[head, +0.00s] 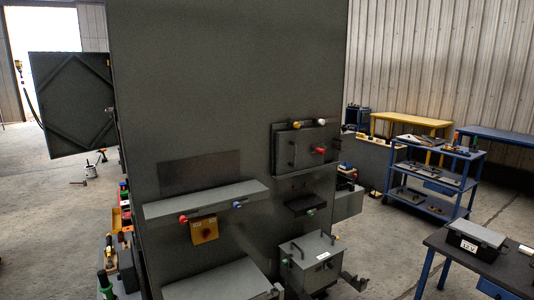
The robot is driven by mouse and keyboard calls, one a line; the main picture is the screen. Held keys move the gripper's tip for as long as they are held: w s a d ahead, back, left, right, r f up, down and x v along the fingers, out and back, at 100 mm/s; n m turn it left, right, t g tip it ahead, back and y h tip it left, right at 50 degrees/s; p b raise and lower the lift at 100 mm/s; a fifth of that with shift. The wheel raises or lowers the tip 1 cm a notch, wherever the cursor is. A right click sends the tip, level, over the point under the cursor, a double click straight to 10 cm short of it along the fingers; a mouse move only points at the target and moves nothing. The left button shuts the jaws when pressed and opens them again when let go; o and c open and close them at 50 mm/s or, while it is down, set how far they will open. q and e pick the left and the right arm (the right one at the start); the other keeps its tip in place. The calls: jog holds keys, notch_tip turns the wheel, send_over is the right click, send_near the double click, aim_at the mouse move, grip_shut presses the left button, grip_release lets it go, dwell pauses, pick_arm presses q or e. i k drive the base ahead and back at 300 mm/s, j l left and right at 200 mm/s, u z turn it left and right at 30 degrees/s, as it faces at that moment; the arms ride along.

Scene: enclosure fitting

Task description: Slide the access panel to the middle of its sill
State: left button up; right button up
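How the panel is centred on the ledge is hard to tell. Neither of my grippers shows in the head view.
A grey handled box (313,262) stands below the panel. An open door (75,103) hangs at far left. A blue cart (435,172) and tables stand right.

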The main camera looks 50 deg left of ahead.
aim_at(295, 152)
jog(key=u, duration=1.3)
